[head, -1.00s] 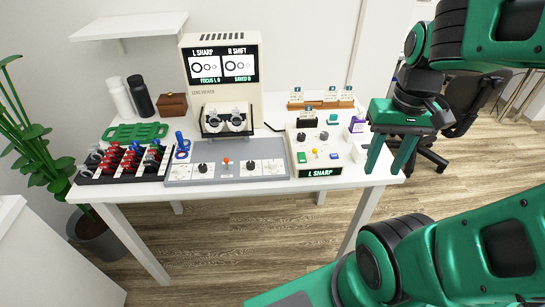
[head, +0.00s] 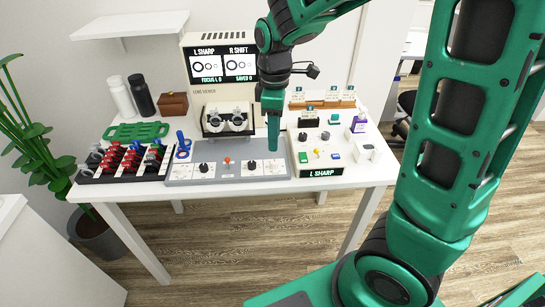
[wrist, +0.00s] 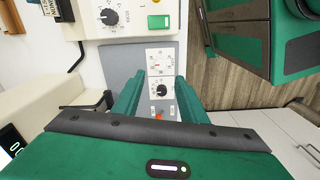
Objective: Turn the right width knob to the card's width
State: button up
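The right width knob (head: 252,165) is a small black knob on a white plate at the right part of the grey panel (head: 215,180). In the wrist view the knob (wrist: 160,90) appears between my two fingers, with a white dial plate (wrist: 160,60) beyond it. My gripper (head: 273,148) points down over the panel's right end, slightly right of the knob in the head view. In the wrist view my gripper (wrist: 160,76) is open and empty, its fingers apart from the knob. A card (head: 309,112) stands in a black holder on the console; its text is too small to read.
The left knob (head: 204,167) and an orange-tipped lever (head: 227,160) share the panel. The lens viewer (head: 200,95) stands behind. The console (head: 345,162), showing "L SHARP", is close right. A lens rack (head: 125,160) stands left. More cards (head: 347,92) are behind.

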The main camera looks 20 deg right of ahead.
aim_at(274, 161)
notch_tip(274, 161, down, 9)
jog(key=shift+r, duration=0.1)
dwell(0.3)
grip_shut()
